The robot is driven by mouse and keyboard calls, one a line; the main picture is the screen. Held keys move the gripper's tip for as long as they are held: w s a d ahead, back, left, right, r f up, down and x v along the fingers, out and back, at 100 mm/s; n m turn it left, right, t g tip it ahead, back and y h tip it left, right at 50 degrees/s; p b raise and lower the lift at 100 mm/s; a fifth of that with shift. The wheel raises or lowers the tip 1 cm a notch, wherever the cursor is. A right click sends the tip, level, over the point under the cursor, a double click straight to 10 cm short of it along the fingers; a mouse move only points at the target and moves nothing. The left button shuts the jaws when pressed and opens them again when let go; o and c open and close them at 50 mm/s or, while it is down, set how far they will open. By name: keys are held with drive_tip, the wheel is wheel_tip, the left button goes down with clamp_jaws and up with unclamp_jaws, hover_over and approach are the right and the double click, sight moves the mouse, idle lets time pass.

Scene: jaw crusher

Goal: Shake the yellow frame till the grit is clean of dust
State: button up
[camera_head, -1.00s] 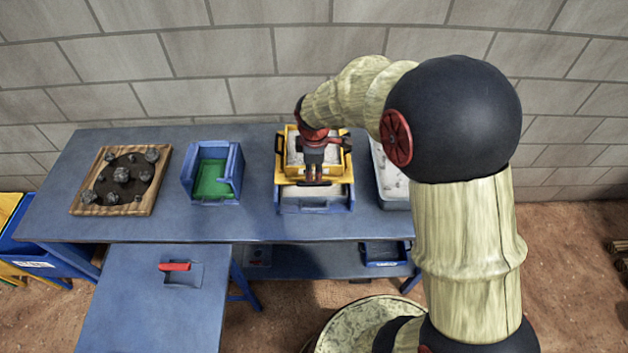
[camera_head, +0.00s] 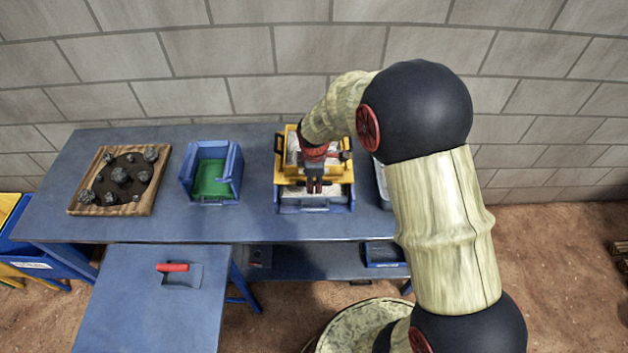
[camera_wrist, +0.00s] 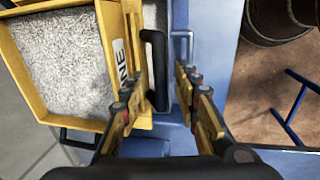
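The yellow frame (camera_head: 284,176) holds pale grey grit (camera_wrist: 68,60) and sits over a blue tray (camera_head: 290,206) on the bench. In the wrist view, the frame's wall (camera_wrist: 112,35) carries a label ending in "NE". A black handle (camera_wrist: 157,68) stands out from this wall. My gripper (camera_head: 314,188) is at the front of the frame. In the wrist view, the fingers of my gripper (camera_wrist: 160,92) are apart, with the handle between them, nearer the left finger. I cannot tell whether a finger touches it. Dust in the grit is too fine to make out.
On the blue bench (camera_head: 258,222), a wooden tray of dark rocks (camera_head: 84,210) stands left, then a blue box with a green floor (camera_head: 211,180). A red-handled scoop (camera_head: 182,275) lies on the lower front table. Another tray (camera_head: 382,186) is partly hidden behind my arm.

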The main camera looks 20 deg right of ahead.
drive_tip(key=shift+c, duration=0.9)
clamp_jaws()
drive_tip(key=shift+s, duration=0.1)
